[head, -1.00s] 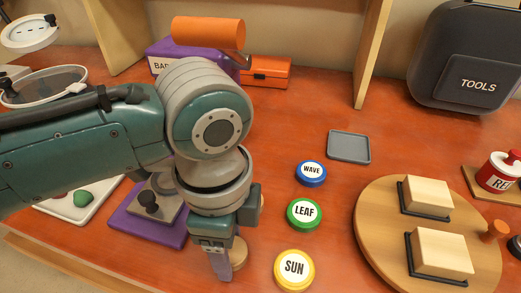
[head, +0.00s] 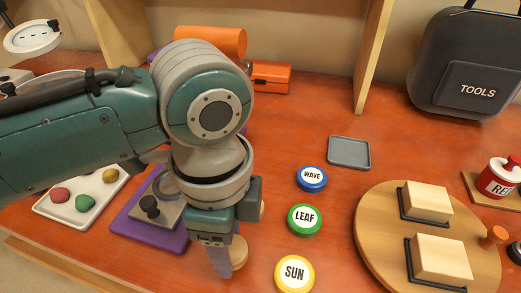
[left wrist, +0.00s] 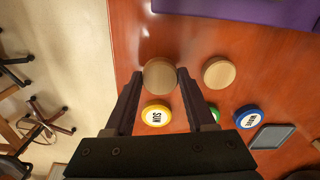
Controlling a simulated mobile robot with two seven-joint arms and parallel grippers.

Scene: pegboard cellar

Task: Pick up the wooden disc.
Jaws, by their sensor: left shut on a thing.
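My left gripper (head: 224,262) points down near the front edge of the table. It is shut on a pale wooden disc (head: 239,252), partly hidden behind the fingers in the head view. In the left wrist view this disc (left wrist: 160,74) sits between the two fingertips. A second pale wooden disc (left wrist: 219,72) lies on the table to its right in that view, apart from the gripper. In the head view this second disc is mostly hidden behind the gripper. I cannot tell for sure how far the held disc is above the table. My right gripper is not in view.
Yellow SUN (head: 294,273), green LEAF (head: 304,219) and blue WAVE (head: 311,178) buttons stand right of the gripper. A round wooden board (head: 376,215) bears two blocks. A grey tray (head: 349,152) lies behind. A purple base (head: 130,232) and a white tray (head: 50,213) are left.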

